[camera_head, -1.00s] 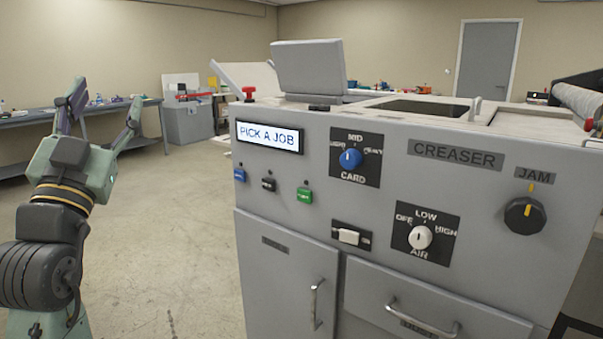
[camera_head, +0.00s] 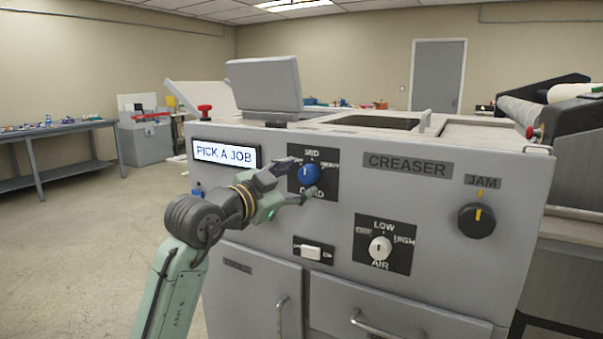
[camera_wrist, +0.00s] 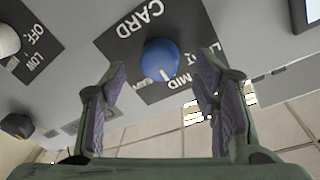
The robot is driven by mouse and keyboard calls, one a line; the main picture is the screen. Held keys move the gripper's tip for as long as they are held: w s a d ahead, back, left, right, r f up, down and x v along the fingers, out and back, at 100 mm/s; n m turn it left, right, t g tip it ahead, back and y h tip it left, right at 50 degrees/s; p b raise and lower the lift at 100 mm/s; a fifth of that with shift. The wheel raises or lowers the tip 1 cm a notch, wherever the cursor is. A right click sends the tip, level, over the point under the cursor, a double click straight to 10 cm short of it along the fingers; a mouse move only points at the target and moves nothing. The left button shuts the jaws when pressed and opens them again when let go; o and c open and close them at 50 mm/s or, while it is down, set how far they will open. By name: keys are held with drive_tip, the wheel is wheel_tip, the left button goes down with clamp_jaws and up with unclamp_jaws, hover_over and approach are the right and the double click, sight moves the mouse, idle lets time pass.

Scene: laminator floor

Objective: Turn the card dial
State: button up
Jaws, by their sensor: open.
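The card dial is a round blue knob (camera_head: 304,173) on a black plate marked CARD, MID and HEAVY, on the grey creaser's front panel. In the wrist view the blue knob (camera_wrist: 160,59) lies ahead of my gripper, between the lines of the two fingers. Its white pointer faces the MID side. My gripper (camera_head: 299,180) is open at the dial in the head view, one finger above and one below the knob. In the wrist view my gripper (camera_wrist: 165,95) has its fingers spread, with nothing held. Whether a finger touches the knob I cannot tell.
A display (camera_head: 225,154) reads PICK A JOB. The white air dial (camera_head: 380,248), a white switch (camera_head: 313,252) and the black jam knob (camera_head: 477,220) sit nearby on the panel. Drawer handles stick out below. Open floor lies left.

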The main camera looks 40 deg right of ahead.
sight(308, 175)
drive_tip(key=shift+x, duration=1.35)
drive_tip(key=shift+c, duration=0.2)
drive_tip(key=c, duration=1.1)
